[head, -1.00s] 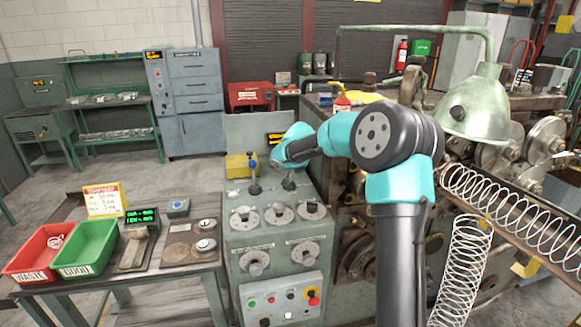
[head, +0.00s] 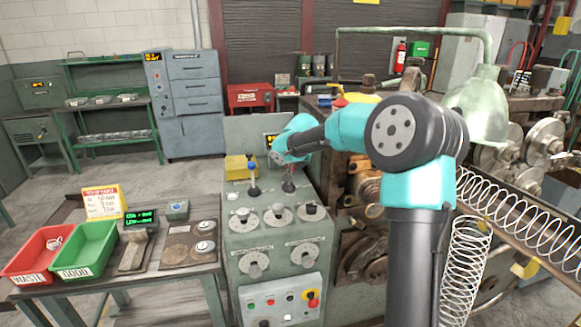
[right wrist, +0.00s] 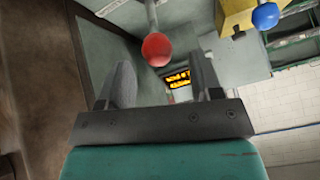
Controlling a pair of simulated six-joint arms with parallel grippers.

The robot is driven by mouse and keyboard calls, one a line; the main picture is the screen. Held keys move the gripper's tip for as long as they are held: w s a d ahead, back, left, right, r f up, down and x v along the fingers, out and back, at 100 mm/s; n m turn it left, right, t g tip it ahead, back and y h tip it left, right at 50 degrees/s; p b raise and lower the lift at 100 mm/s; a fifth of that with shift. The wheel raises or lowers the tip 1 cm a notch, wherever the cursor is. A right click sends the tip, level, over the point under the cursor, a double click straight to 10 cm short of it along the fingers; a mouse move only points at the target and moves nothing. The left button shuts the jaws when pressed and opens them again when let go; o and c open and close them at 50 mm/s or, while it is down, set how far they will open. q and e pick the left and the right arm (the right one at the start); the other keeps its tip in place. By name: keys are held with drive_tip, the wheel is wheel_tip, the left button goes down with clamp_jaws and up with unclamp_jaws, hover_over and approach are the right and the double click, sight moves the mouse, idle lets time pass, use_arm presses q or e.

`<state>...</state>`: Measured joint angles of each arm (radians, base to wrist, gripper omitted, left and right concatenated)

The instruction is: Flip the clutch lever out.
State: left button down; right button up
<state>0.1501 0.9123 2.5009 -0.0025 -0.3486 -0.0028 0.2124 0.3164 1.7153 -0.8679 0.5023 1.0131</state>
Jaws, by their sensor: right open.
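Two levers stand upright on the sloped grey control console (head: 280,247). One has a blue knob (head: 252,164); it also shows at the upper right of the right wrist view (right wrist: 265,16). The other has a red knob (right wrist: 158,48) and stands to its right; in the head view its red part (head: 288,186) is partly hidden by my gripper. I cannot tell by a label which is the clutch lever. My right gripper (right wrist: 162,82) is open, with the red knob just beyond and between its fingertips, not gripped. My left gripper is in no view.
A yellow box (head: 236,168) sits behind the blue-knobbed lever. Several dials and a button panel (head: 283,300) lie below the levers. The coiling machine (head: 350,240) stands close on the right. A bench with red (head: 34,262) and green (head: 88,258) bins is at left.

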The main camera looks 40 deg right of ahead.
drive_tip(key=v, duration=1.2)
drive_tip(key=shift+r, duration=0.2)
drive_tip(key=shift+s+a, duration=0.1)
drive_tip(key=shift+a, duration=0.05)
